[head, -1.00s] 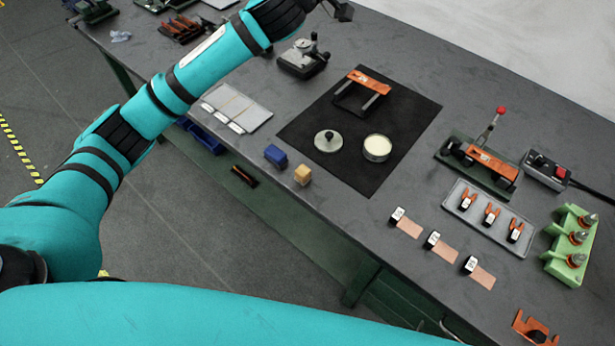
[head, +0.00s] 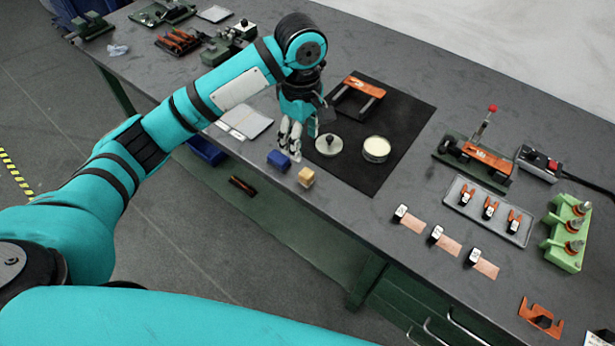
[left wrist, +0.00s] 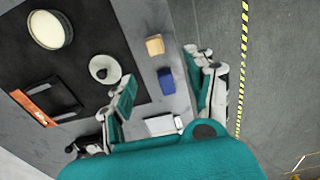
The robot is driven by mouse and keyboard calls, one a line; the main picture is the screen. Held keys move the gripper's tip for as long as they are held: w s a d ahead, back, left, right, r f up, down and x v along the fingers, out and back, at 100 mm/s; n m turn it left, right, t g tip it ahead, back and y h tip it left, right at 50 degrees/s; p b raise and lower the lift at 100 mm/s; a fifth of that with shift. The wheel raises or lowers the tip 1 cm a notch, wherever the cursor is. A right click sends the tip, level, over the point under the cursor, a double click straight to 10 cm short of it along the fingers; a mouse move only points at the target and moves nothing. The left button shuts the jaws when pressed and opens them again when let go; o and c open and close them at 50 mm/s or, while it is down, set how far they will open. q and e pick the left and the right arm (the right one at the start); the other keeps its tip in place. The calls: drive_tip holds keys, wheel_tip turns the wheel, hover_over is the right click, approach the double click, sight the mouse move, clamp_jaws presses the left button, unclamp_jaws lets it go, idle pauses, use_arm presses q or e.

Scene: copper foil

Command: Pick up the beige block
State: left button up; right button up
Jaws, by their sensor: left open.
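The beige block (head: 306,177) sits on the grey table near its front edge, just right of a blue block (head: 279,160). In the left wrist view the beige block (left wrist: 155,45) lies beyond the blue block (left wrist: 166,81). My left gripper (head: 290,152) points down above the table, up and left of the beige block and close to the blue block. Its fingers (left wrist: 160,105) are spread apart, and nothing is between them at the tips. My right gripper is in neither view.
A black mat (head: 368,180) holds a round cream-filled dish (head: 376,149), a knobbed metal lid (head: 329,145) and an orange-handled frame (head: 363,86). White-labelled cards (head: 255,124) lie left of the mat. A grey tray (head: 520,238) and green rack (head: 562,257) stand at the right.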

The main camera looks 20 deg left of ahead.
use_arm(q)
hover_over(305, 171)
drive_tip(key=f, duration=0.5)
drive_tip(key=s+f, duration=0.1)
drive_tip(key=f, duration=0.1)
drive_tip(key=shift+a+f+p, duration=0.2)
drive_tip(key=shift+f+p, duration=0.1)
drive_tip(key=f, duration=0.3)
drive_tip(key=f+p, duration=0.1)
drive_tip(key=shift+w+d+f, duration=0.15)
drive_tip(key=shift+w+f, duration=0.15)
drive_tip(key=shift+w, duration=0.1)
drive_tip(key=shift+f, duration=0.6)
drive_tip(key=c, duration=1)
drive_tip(key=shift+r, duration=0.1)
